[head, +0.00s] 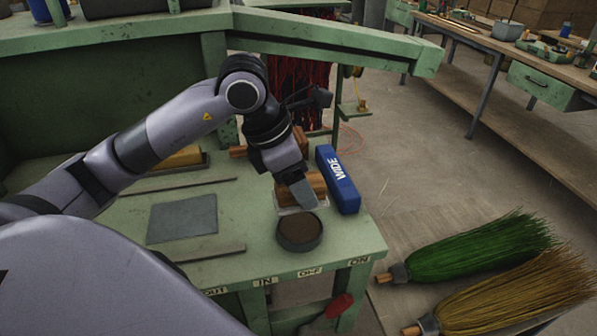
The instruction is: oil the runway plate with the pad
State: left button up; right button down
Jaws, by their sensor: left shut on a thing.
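The grey runway plate (182,218) lies flat on the left part of the green bench top. My left gripper (301,196) points down at the right part of the bench, beyond a round dark tin (299,243) with brown contents. It is shut on a wooden block with a pale underside, which looks like the pad (316,184); the fingers hide part of it. The pad is close behind the tin's rim; I cannot tell whether it touches the bench. My right gripper is not in view.
A blue block marked WIDE (337,180) stands just right of the pad. Dark strips lie behind and in front of the plate. A red-handled lever (339,306) is below the bench's front edge. Green (480,248) and tan (520,292) brooms lie at right.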

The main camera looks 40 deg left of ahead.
pick_arm(q)
jog(key=shift+f+b, duration=1.95)
jog(key=shift+f, duration=1)
jog(key=shift+f+b, duration=0.65)
jog(key=shift+b, duration=0.05)
jog(key=shift+r, duration=0.1)
jog(key=shift+r+p, duration=2.45)
jog(key=shift+r, duration=1.1)
